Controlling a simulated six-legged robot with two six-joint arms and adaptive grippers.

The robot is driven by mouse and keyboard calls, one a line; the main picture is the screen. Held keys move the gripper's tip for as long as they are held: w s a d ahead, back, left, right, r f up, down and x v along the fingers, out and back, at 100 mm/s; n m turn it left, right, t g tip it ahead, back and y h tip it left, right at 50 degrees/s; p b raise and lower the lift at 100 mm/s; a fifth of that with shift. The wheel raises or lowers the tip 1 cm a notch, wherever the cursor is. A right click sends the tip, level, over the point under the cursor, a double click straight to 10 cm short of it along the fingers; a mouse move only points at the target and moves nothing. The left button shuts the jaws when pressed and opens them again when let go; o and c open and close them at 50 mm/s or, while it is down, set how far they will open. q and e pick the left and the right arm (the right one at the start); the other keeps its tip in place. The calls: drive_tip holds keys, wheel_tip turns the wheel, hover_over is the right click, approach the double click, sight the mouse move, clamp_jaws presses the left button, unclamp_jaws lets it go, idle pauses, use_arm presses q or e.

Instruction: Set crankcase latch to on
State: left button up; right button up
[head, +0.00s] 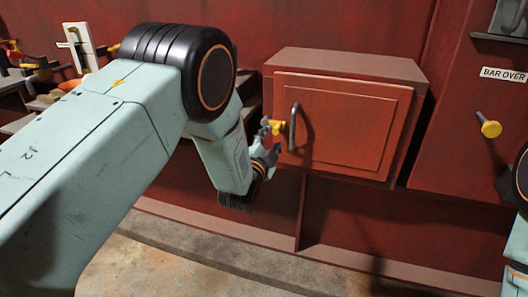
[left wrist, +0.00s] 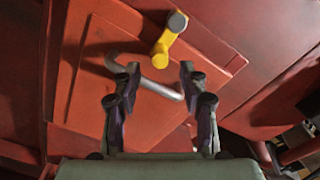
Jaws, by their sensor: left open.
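The latch is a small yellow lever (head: 277,126) at the left edge of a red cabinet door (head: 345,125), beside a grey bar handle (head: 293,128). In the left wrist view the yellow lever (left wrist: 169,38) has a grey round end and stands just beyond the fingertips, with the bent grey handle (left wrist: 150,78) below it. My left gripper (head: 268,148) is at the door's left edge, close below the lever. In the left wrist view its two fingers (left wrist: 159,70) are apart, with part of the handle showing between them. Whether they touch anything is unclear. My right gripper is out of view.
A yellow knob (head: 489,129) sits on a red panel at right, below a "BAR OVER" label (head: 503,75). A white plate with a lever (head: 80,45) and cluttered small parts are at the far left. Bare floor (head: 170,265) lies below the cabinet.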

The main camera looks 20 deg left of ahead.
use_arm(q)
drive_tip(key=s, duration=0.6)
drive_tip(key=shift+a, duration=0.1)
drive_tip(key=s+a+f+n+g, duration=0.3)
drive_tip(key=s+f+n+g, duration=0.55)
drive_tip(key=s+f, duration=0.95)
drive_tip(key=s+f+n+g, duration=0.1)
drive_tip(key=s+f+g, duration=0.1)
drive_tip(key=s, duration=0.7)
drive_tip(key=s+a+f+n+g, duration=0.1)
drive_tip(key=s+f+g, duration=0.2)
drive_tip(key=s, duration=0.6)
drive_tip(key=s+a+f+n+g, duration=0.1)
drive_tip(key=s+g, duration=0.3)
drive_tip(key=s, duration=0.5)
drive_tip(key=shift+f+n+y, duration=0.3)
drive_tip(key=shift+f+n, duration=0.05)
drive_tip(key=shift+f, duration=0.55)
drive_tip(key=shift+s+g, duration=0.1)
drive_tip(key=shift+g, duration=0.15)
